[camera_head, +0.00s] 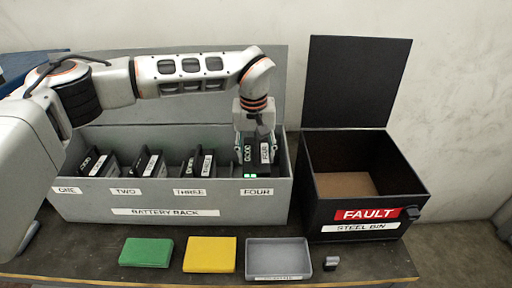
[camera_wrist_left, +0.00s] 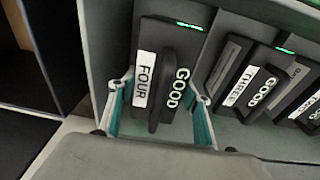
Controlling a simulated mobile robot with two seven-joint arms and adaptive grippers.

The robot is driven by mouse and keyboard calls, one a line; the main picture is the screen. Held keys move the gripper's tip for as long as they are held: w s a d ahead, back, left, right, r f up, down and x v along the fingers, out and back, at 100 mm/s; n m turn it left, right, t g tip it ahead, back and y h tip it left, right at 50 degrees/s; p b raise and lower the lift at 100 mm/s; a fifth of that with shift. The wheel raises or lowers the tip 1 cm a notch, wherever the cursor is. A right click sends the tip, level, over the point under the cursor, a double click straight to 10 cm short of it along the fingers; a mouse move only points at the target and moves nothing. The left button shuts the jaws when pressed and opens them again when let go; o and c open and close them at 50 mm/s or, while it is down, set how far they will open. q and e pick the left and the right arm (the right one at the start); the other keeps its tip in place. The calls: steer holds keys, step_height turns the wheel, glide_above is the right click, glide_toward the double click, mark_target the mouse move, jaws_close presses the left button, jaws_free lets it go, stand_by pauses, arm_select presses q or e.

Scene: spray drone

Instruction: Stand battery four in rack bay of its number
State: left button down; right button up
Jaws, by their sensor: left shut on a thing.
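Battery four (camera_head: 264,154) is a black block with a white FOUR label, a GOOD mark and a lit green strip. It is upright within the bay labelled FOUR of the grey battery rack (camera_head: 150,208), at the rack's right end. Its foot is hidden, so I cannot tell whether it rests on the bay floor. My left gripper (camera_head: 255,128) is shut on it from above. In the left wrist view, battery four (camera_wrist_left: 147,60) is between the teal-padded fingers of the gripper (camera_wrist_left: 160,125). My right gripper is not in view.
Batteries (camera_head: 95,162) (camera_head: 147,163) (camera_head: 199,163) stand tilted in bays ONE, TWO and THREE. The open black steel bin (camera_head: 365,218), marked FAULT, stands right of the rack. A green pad (camera_head: 146,252), a yellow pad (camera_head: 210,254) and a grey tray (camera_head: 278,276) lie in front.

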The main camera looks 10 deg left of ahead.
mark_target(255, 142)
arm_select(q)
steer(key=shift+w+d+f, duration=0.1)
steer(key=shift+f, duration=1.8)
steer(key=c, duration=1)
jaws_free()
steer(key=shift+s+f, duration=0.2)
steer(key=shift+f, duration=0.05)
steer(key=r, duration=0.8)
steer(key=s+r, duration=0.1)
steer(key=r, duration=0.3)
steer(key=shift+s, duration=0.1)
